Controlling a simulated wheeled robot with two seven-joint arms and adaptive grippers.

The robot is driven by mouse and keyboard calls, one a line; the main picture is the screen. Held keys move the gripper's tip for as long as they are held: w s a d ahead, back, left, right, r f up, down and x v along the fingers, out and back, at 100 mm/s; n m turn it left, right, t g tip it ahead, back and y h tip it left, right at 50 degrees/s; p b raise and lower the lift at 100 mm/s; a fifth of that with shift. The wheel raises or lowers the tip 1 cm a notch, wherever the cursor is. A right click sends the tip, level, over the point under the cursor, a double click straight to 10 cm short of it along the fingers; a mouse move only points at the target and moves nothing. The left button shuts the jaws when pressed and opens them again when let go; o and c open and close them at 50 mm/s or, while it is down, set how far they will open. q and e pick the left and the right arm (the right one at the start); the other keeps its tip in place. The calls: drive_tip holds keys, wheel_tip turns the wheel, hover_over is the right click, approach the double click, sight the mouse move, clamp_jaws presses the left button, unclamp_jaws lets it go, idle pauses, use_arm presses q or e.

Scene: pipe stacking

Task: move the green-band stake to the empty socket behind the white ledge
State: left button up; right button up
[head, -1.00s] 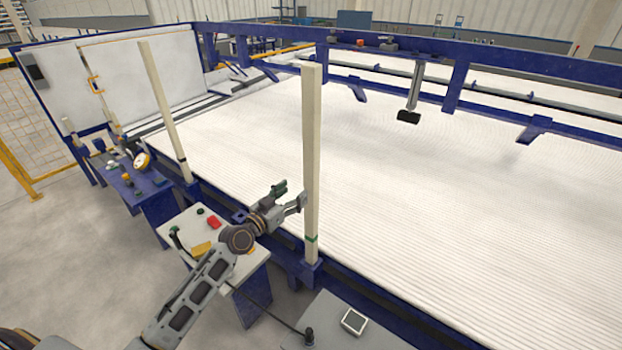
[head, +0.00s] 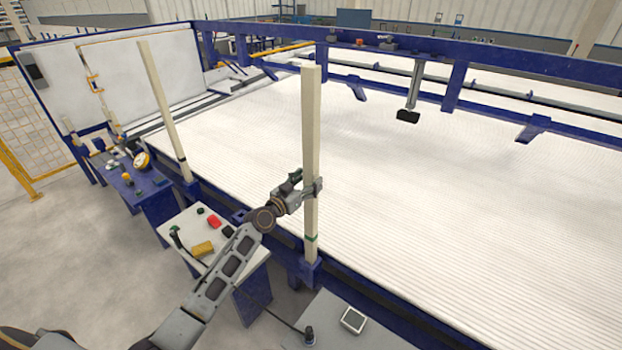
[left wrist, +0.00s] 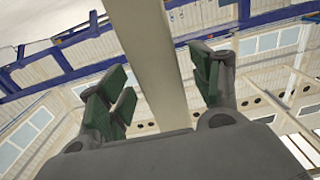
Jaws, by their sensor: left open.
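The green-band stake (head: 312,130) is a tall pale post, upright in a blue socket (head: 304,272) at the bed's near edge, with its green band low down. My left gripper (head: 313,188) is open, its fingers on either side of the stake at about mid-height. In the left wrist view the stake (left wrist: 150,60) passes between the green finger pads, with visible gaps at both sides. The white ledge (head: 190,226) appears to be the white-topped stand at left; a small blue socket (head: 240,215) behind it looks empty. My right gripper is not in view.
Another stake (head: 163,110) with a dark band stands farther left. A grey cabinet (head: 345,330) is at the front. A blue overhead beam (head: 400,55) crosses behind the wide white bed (head: 450,210).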

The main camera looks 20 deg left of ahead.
use_arm(q)
drive_tip(key=shift+x, duration=1.05)
clamp_jaws()
drive_tip(key=shift+r, duration=0.1)
